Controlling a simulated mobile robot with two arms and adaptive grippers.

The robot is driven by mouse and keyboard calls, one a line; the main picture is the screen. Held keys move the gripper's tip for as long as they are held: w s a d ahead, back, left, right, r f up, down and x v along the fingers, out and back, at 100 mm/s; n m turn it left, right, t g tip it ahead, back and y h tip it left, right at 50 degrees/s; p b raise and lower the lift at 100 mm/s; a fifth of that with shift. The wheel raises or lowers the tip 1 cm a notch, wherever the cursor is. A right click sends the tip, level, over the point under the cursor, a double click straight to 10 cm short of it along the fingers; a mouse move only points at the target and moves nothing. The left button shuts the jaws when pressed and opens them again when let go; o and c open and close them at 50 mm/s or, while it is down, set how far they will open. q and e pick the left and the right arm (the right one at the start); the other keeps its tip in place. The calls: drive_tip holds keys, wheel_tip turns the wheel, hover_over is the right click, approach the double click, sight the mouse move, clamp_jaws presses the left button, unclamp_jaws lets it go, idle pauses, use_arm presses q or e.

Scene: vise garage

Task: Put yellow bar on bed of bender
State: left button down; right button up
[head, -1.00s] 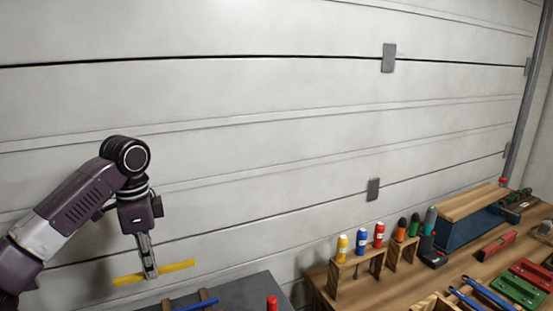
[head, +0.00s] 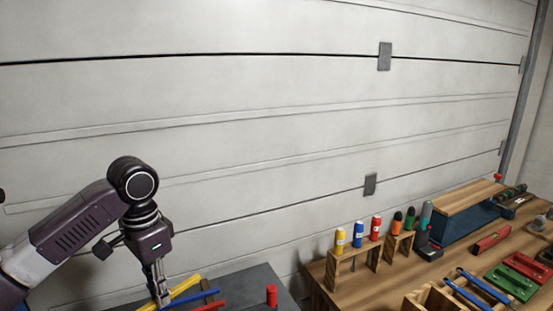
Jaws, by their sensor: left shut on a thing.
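The yellow bar (head: 184,288) is at the lower left of the head view, a thin straight strip lying at a slant. My left gripper (head: 160,301) is shut on it and points down, low over the dark grey table (head: 250,282). The bar's near part runs behind the fingers to the picture's bottom edge. I cannot tell whether it touches anything below. No part is clearly marked as the bender; a blue body with a wooden top (head: 462,211) stands at the back right of the workbench and may be it. My right gripper is not in view.
A blue bar (head: 197,298) lies on the grey table close to my left gripper, with a red cylinder (head: 271,295) to its right. The wooden workbench (head: 400,275) holds a wooden rack (head: 354,253) with coloured bottles, a red level (head: 491,239) and green and red trays (head: 512,282).

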use_arm(q)
drive_tip(key=s+d+f+n, duration=0.2)
drive_tip(key=s+f+n, duration=0.1)
drive_tip(key=s, duration=0.5)
drive_tip(key=s+d+f+n, duration=0.3)
drive_tip(key=s+n, duration=0.2)
drive_tip(key=s, duration=0.3)
drive_tip(key=shift+s+d+f+b, duration=0.15)
drive_tip(key=shift+s+f+b, duration=0.15)
drive_tip(key=shift+b, duration=0.1)
drive_tip(key=shift+w, duration=0.1)
drive_tip(key=w+r+m, duration=0.6)
drive_tip(key=w, duration=0.3)
drive_tip(key=w+r+m, duration=0.6)
drive_tip(key=w, duration=0.3)
drive_tip(key=shift+m, duration=0.3)
drive_tip(key=shift+s+f+p, duration=0.15)
drive_tip(key=shift+f+p, duration=1.05)
drive_tip(key=shift+f, duration=8.6)
drive_tip(key=shift+f, duration=0.1)
